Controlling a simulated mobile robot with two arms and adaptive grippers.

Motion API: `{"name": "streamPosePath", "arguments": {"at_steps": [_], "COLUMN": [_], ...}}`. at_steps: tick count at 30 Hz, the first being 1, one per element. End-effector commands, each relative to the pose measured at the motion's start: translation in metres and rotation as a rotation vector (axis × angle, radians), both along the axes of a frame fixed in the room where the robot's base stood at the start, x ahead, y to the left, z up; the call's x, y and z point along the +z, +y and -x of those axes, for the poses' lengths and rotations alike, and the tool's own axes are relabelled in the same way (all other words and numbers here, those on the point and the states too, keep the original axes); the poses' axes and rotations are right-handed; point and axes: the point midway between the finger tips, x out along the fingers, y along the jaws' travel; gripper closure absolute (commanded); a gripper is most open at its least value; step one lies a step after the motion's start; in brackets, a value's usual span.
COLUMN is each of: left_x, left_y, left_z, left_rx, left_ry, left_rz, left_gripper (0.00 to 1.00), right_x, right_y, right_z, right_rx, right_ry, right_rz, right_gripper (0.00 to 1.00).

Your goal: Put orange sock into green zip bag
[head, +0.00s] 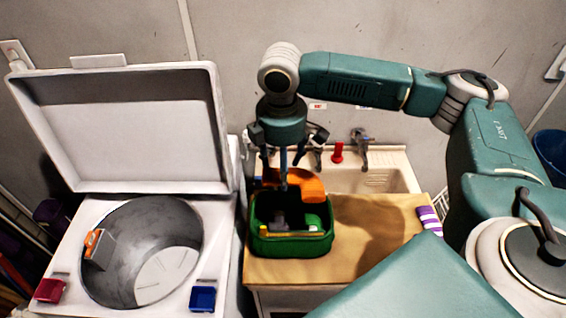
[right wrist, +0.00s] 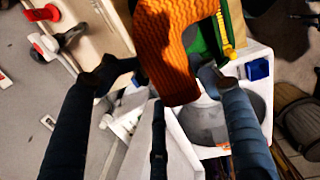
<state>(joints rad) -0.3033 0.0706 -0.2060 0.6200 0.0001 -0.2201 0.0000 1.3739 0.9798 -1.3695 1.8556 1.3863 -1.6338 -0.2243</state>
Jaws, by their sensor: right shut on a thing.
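The orange sock (head: 308,186) is held in my right gripper (head: 284,180), just above the back edge of the green zip bag (head: 291,246). The bag stands open on the tan counter, with grey and light-coloured things inside. Its green wall and yellow zip also show beside the sock in the right wrist view (right wrist: 228,42). The gripper hides part of the sock and the bag's back rim. My left gripper is not in view.
A top-loading washer with its lid (head: 130,130) up stands left of the counter (head: 375,240). A purple-striped roll (head: 428,220) lies at the counter's right. A sink (head: 375,178) with a tap (head: 360,145) is behind. The counter right of the bag is clear.

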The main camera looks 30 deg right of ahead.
Motion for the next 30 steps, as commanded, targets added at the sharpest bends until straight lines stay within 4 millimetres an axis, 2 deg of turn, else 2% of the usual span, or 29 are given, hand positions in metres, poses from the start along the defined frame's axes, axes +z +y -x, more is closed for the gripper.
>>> {"name": "streamPosePath", "arguments": {"at_steps": [1,6,12,15,27,28,30], "left_x": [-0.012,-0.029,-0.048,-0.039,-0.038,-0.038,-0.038], "left_y": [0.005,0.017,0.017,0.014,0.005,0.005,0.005], "left_z": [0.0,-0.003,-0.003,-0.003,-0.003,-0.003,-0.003], "left_rx": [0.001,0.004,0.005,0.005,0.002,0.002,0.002], "left_ry": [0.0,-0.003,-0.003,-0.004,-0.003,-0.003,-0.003], "left_rz": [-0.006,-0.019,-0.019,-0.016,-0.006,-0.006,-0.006], "left_gripper": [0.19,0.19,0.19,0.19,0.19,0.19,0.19], "right_x": [-0.01,-0.022,-0.036,-0.038,-0.045,-0.045,-0.045], "right_y": [0.0,0.0,0.0,0.0,0.0,0.0,0.0], "right_z": [0.0,0.0,0.0,0.001,0.0,0.0,0.0], "right_rx": [0.0,-0.001,-0.001,-0.001,-0.001,-0.001,-0.001], "right_ry": [-0.001,-0.001,-0.001,0.003,0.0,0.0,0.0], "right_rz": [0.0,0.0,0.0,-0.001,0.0,0.0,0.0], "right_gripper": [0.71,0.71,0.71,0.71,0.71,0.33,0.19]}}
